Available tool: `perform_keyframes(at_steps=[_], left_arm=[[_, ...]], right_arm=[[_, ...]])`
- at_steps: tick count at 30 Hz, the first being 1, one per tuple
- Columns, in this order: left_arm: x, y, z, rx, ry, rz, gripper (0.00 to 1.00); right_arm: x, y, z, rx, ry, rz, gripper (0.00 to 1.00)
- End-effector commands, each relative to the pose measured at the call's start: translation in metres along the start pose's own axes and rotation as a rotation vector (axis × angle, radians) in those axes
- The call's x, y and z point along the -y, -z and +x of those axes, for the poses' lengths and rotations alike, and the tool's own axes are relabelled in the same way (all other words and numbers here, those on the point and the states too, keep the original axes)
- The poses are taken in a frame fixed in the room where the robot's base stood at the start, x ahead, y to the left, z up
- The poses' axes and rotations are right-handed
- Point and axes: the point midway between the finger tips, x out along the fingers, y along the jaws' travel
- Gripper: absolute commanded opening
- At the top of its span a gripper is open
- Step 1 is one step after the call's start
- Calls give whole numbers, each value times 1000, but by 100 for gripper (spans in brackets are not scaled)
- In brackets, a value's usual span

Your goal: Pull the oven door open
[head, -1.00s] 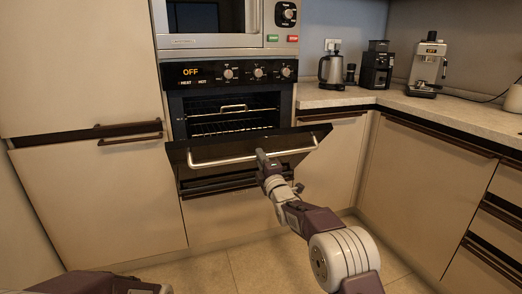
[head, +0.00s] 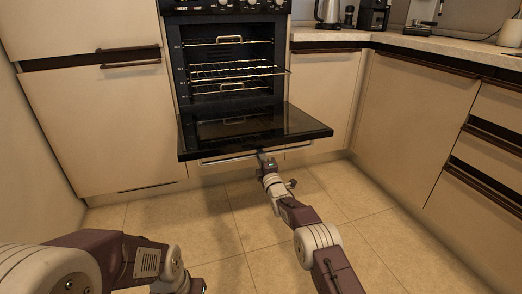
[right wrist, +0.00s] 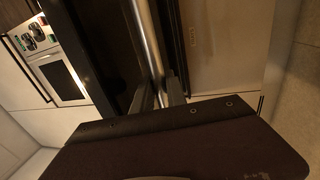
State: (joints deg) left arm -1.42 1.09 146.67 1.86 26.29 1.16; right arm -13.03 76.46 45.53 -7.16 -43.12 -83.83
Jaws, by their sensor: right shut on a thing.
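The oven (head: 225,62) stands in the cabinet wall, its cavity exposed with wire racks inside. Its black glass door (head: 290,121) is swung far down, close to level, sticking out toward me. The metal handle bar (head: 228,159) runs along the door's front edge, just below it. My right gripper (head: 264,156) is shut on the handle near its middle. In the right wrist view the handle (right wrist: 150,40) runs down between the fingers (right wrist: 160,100). My left arm shows at the bottom left of the head view; its gripper is not clearly visible.
Beige cabinets (head: 110,125) flank the oven on the left, with more cabinets and drawers (head: 420,110) on the right. A counter (head: 400,38) carries a kettle (head: 328,10) and coffee machines. The tiled floor (head: 225,215) in front is clear apart from my arms.

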Motion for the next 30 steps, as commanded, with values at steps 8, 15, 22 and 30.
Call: perform_keyframes(at_steps=[8,15,22,30], left_arm=[[0,-1,11,0,0,0,36],[0,-1,10,0,0,0,36],[0,-1,10,0,0,0,36],[0,-1,10,0,0,0,36]], right_arm=[[16,0,0,0,-4,0,0],[15,0,0,0,-6,0,0],[14,0,1,0,-8,0,39],[15,0,0,0,-7,0,39]])
